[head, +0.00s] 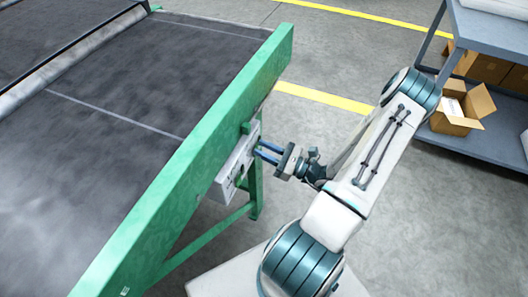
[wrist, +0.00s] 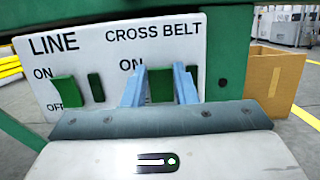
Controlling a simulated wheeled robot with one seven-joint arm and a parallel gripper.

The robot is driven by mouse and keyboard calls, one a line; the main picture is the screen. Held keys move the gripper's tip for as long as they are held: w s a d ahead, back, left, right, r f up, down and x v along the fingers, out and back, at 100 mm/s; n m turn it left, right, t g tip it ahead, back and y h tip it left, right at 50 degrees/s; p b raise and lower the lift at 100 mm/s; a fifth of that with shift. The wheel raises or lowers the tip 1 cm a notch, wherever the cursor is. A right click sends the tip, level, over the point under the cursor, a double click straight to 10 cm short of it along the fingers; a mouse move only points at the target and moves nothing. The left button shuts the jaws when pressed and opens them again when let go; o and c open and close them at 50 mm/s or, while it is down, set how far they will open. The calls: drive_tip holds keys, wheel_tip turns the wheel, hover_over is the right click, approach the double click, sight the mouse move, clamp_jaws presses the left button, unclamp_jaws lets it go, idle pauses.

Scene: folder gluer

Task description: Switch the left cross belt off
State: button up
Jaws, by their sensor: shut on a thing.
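The white control panel (head: 238,165) hangs on the green side frame of the belt machine. In the wrist view the panel (wrist: 115,48) carries the labels LINE and CROSS BELT. Under CROSS BELT is a green switch (wrist: 160,86), with ON printed to its left. My gripper (wrist: 160,80) has its two blue fingers on either side of this switch and is shut on it. In the head view my gripper (head: 262,152) reaches the panel from the right. The lower part of the switch and its OFF label are hidden, so I cannot tell its setting.
A green LINE switch (wrist: 68,92) sits left of my fingers, beside a narrow dark green piece (wrist: 96,87). The dark belt (head: 110,90) lies beyond the green rail (head: 190,165). A grey shelf (head: 485,145) with an open carton (head: 455,120) stands right. Floor behind my arm is clear.

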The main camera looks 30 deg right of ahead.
idle(0.3)
drive_tip(key=o, duration=1)
drive_tip(key=shift+f, duration=0.1)
drive_tip(key=v, duration=1.4)
drive_tip(key=shift+w+f, duration=0.1)
drive_tip(key=shift+f, duration=0.1)
drive_tip(key=shift+a+r, duration=0.1)
